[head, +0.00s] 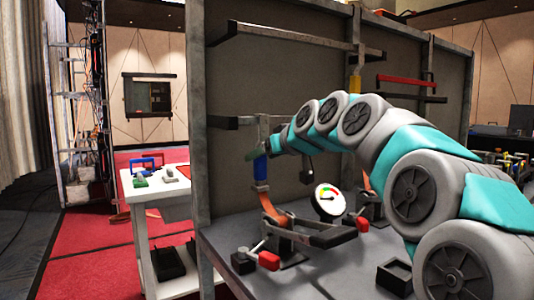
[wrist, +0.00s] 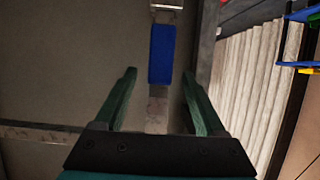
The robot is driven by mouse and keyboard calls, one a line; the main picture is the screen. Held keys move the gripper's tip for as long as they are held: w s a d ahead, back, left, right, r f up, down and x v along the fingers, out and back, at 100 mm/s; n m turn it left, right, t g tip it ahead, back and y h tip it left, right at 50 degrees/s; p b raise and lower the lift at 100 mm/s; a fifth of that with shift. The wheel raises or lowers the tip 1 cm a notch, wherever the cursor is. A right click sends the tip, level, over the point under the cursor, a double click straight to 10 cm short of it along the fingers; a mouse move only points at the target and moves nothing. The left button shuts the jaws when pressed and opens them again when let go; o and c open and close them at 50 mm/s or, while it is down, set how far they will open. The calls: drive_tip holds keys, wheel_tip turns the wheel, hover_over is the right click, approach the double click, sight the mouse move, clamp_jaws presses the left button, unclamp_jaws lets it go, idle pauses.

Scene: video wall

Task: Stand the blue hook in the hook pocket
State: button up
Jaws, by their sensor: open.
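My gripper (wrist: 158,74) is open, its two green fingers on either side of the picture's middle in the wrist view. A blue upright block (wrist: 161,54) shows between and beyond the fingertips, with a metal bracket at its top; I cannot tell the remaining gap. A blue upright piece (head: 260,168) hangs near the arm's end in the head view and looks like the same thing. Another blue, handle-shaped thing (head: 146,162) lies on the white table. I cannot tell which is the blue hook. No hook pocket can be made out for certain.
A grey panel (head: 290,85) with rails stands behind the arm. Below are a round gauge (head: 329,199), red-ended levers (head: 268,261) and a small open black box (head: 395,276) on the grey shelf. The white table (head: 137,196) stands left of the panel.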

drive_tip(key=x, duration=0.5)
drive_tip(key=shift+w, duration=0.1)
clamp_jaws()
idle(0.5)
idle(0.6)
drive_tip(key=shift+r, duration=0.1)
drive_tip(key=shift+r+p, duration=0.9)
drive_tip(key=shift+r, duration=0.6)
